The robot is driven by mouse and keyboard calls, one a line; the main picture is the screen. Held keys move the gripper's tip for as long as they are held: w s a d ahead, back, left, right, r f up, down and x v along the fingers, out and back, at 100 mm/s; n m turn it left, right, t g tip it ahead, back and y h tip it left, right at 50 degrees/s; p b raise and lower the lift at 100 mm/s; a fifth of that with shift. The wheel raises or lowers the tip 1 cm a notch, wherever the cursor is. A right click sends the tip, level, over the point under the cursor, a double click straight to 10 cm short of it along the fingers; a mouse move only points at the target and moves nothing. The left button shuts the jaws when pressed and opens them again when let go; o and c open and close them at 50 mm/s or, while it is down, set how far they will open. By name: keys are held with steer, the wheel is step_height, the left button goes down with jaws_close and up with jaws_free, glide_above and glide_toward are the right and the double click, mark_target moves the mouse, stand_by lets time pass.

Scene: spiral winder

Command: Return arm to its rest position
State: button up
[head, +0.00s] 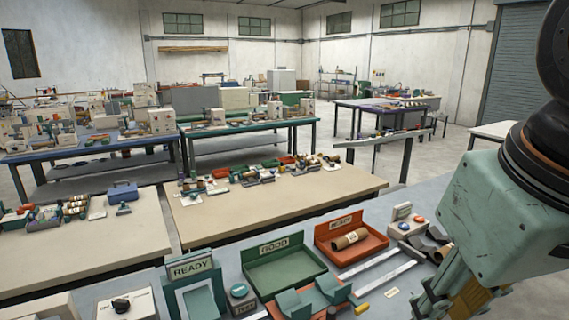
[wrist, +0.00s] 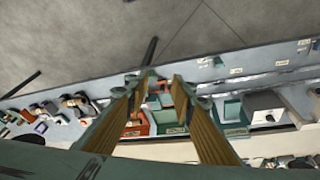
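My gripper (wrist: 157,80) is open in the wrist view, with its two fingers apart and nothing between the tips. It hangs above the work table (head: 225,262). In the head view my arm fills the right side, and the fingers are partly cut off at the lower right edge. The orange REJECT tray (head: 326,234) holds a brown cardboard tube (head: 349,238). The green GOOD tray (head: 285,272) looks empty. The teal READY stand (head: 190,268) is at the front left.
Teal blocks (head: 293,304) sit at the table's front. Tan tables (head: 270,210) with small parts lie behind. The grey floor (wrist: 90,40) shows in the wrist view.

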steer(key=shift+m, duration=0.7)
steer(key=s, duration=0.1)
steer(key=s+f, duration=0.1)
steer(key=s, duration=0.2)
steer(key=shift+d+f, duration=0.25)
steer(key=shift+d, duration=0.05)
